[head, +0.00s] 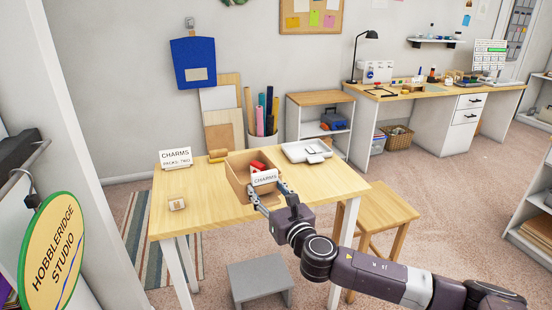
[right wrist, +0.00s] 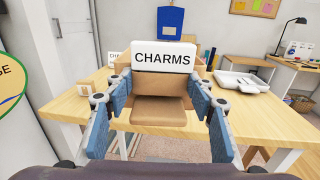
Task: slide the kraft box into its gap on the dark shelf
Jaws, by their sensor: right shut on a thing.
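The kraft box (head: 236,179) is an open-topped brown box at the near edge of the light wood table, with red contents and a white CHARMS label on its front. My right gripper (head: 268,194) is shut on its near end. In the right wrist view, the blue finger pads of the gripper (right wrist: 160,100) stand on either side of the box front (right wrist: 158,112), below the label (right wrist: 164,57). I cannot tell whether the box rests on the table or hangs just above it. I cannot make out the dark shelf or its gap. My left gripper is not in view.
The wood table (head: 215,211) also bears a CHARMS sign (head: 176,158), a small tag block (head: 177,204) and a white tray (head: 307,151). A wooden stool (head: 383,207) and grey step (head: 259,275) stand near it. A round studio sign (head: 52,255) is at left.

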